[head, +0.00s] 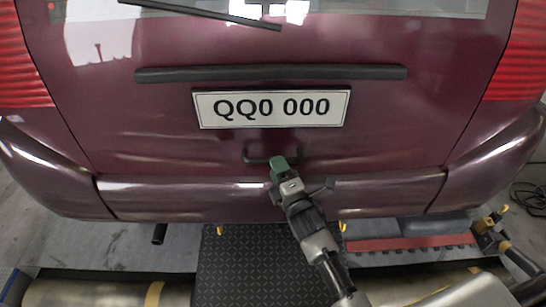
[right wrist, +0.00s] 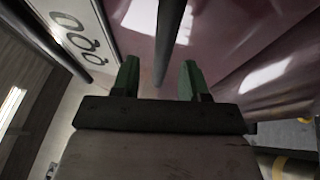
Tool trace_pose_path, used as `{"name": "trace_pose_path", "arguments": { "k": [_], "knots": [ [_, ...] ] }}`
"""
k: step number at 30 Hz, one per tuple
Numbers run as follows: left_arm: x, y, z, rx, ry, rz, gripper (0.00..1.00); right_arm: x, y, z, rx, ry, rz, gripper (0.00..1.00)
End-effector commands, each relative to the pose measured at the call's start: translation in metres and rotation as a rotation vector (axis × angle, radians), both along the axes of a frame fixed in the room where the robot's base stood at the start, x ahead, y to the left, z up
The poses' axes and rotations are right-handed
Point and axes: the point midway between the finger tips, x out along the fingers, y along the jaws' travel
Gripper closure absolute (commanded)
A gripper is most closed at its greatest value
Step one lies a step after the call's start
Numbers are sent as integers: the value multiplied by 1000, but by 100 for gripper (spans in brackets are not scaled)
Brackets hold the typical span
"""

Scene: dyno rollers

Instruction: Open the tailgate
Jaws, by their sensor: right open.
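The maroon tailgate (head: 150,120) is closed above the bumper and fills the upper head view. A dark pull handle (head: 252,157) sits below the white number plate (head: 271,108). My right gripper (head: 279,166) has green fingertips and is at the right part of this handle, partly covering it. In the right wrist view my right gripper (right wrist: 159,78) is open, and a dark bar (right wrist: 170,40), seemingly the handle, shows in line with the gap between its fingers. Whether it touches a finger, I cannot tell. My left gripper is in neither view.
The bumper (head: 270,195) runs below the tailgate. A black trim strip (head: 270,73) lies above the plate, and a wiper (head: 200,11) crosses the rear window. A dark patterned floor plate (head: 250,265) and rollers (head: 110,290) lie below the car. A cable (head: 528,195) lies at right.

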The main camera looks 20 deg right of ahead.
Motion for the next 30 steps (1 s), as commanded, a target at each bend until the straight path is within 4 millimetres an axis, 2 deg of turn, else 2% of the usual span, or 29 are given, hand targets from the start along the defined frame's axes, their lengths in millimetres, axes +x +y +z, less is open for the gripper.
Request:
{"name": "trace_pose_path", "arguments": {
  "k": [1, 6, 17, 20, 26, 30],
  "knots": [
    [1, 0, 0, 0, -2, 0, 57, 9, 1, 3, 1, -3, 1, 56],
    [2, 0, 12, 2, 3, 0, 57, 27, 4, 5, 1, 0, 1, 56],
    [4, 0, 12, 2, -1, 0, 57, 33, 4, 6, 1, 2, 1, 56],
    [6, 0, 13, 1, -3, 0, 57, 33, 4, 6, 1, 2, 1, 68],
    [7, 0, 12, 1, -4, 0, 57, 33, 4, 6, 1, 1, 0, 99],
    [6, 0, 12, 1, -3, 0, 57, 33, 4, 6, 1, 0, 0, 100]
  ]
}}
